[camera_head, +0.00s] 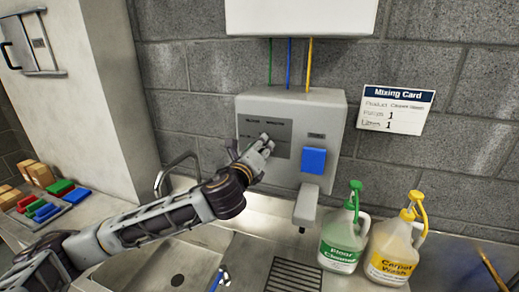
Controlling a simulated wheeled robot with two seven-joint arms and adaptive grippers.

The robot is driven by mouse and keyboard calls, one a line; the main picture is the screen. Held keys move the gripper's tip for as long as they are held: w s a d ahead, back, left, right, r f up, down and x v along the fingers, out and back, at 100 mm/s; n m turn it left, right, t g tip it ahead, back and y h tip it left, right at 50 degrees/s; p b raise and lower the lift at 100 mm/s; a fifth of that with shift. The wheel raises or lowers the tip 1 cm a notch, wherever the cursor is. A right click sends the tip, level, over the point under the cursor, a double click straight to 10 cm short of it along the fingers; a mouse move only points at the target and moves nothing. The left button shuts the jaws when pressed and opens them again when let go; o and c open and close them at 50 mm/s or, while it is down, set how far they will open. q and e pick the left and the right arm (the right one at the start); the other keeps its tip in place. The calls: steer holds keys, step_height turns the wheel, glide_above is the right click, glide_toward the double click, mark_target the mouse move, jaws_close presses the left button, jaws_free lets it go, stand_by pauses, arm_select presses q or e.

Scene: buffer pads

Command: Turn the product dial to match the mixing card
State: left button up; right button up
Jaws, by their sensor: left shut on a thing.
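A grey dispenser (335,118) is on the block wall, with a dark panel (250,124) on its front left. My left gripper (265,145) is shut at the lower right of this panel. The product dial is hidden behind its fingers, so its setting cannot be read. The Mixing Card (395,109) is on the wall to the right of the dispenser. A blue square button (313,160) is on the dispenser's right part, above a grey spout (306,204). My right gripper is out of view.
A green-capped jug (340,243) and a yellow-capped "Carpet Wash" jug (394,252) stand below the card. A curved tap (166,174) rises behind the sink (215,240). A dark grate (293,275) lies in front of the spout. Boxes and coloured blocks lie far left.

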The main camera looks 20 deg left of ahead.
arm_select(q)
steer(key=shift+f, duration=0.25)
steer(key=o, duration=1)
steer(key=shift+s+r, duration=0.1)
steer(key=shift+r, duration=0.1)
steer(key=shift+s+a, duration=0.1)
steer(key=shift+s, duration=3.55)
